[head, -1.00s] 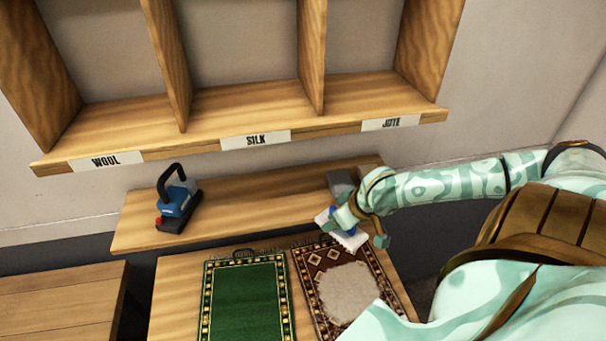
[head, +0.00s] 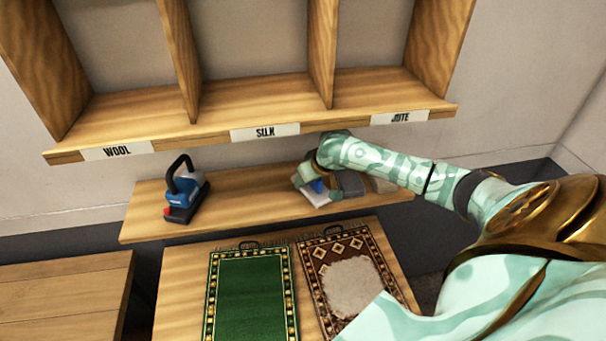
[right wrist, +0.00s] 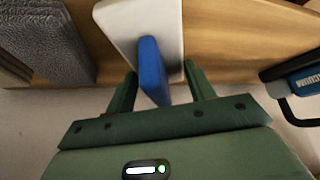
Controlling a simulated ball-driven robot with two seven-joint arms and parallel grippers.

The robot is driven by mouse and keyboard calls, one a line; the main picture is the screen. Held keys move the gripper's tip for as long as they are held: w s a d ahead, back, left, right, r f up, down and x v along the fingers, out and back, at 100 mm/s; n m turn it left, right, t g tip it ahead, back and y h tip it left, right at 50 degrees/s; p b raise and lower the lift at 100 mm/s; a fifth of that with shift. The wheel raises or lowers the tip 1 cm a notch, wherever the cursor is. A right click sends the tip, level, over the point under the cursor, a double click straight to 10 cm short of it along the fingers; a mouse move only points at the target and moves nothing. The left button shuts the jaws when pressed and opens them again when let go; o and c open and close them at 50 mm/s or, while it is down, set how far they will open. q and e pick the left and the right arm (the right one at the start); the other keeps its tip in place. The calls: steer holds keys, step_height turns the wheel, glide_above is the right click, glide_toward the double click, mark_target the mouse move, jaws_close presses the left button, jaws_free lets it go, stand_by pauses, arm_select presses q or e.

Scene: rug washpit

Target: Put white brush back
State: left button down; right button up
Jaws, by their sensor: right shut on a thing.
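The white brush (head: 314,197) has a white body and a blue handle, and it is at the shelf board below the cubbies. In the right wrist view the white brush (right wrist: 151,25) lies over the wooden board, its blue handle between my fingers. My right gripper (head: 316,184) is shut on the brush; it also shows in the right wrist view (right wrist: 158,88). I cannot tell whether the brush touches the board. My left gripper is not in view.
A grey block (head: 350,184) stands close to the right of the brush on the shelf board (head: 240,205). A blue tool with a black handle (head: 184,192) stands farther left. Green (head: 250,300) and brown (head: 345,280) rugs lie below.

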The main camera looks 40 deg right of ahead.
mark_target(326, 203)
steer(key=w, duration=0.1)
steer(key=w+f, duration=0.1)
steer(key=w, duration=0.1)
steer(key=shift+w+d, duration=0.2)
steer(key=shift+w, duration=0.1)
steer(key=shift+f, duration=0.25)
steer(key=shift+s, duration=0.1)
steer(key=o, duration=1)
steer(key=shift+f, duration=0.1)
steer(key=shift+o, duration=0.2)
steer(key=shift+s+r, duration=0.2)
steer(key=shift+r, duration=0.3)
steer(key=s, duration=0.4)
steer(key=s+a, duration=0.1)
steer(key=s, duration=0.7)
steer(key=shift+a+r, duration=0.15)
steer(key=shift+a, duration=0.1)
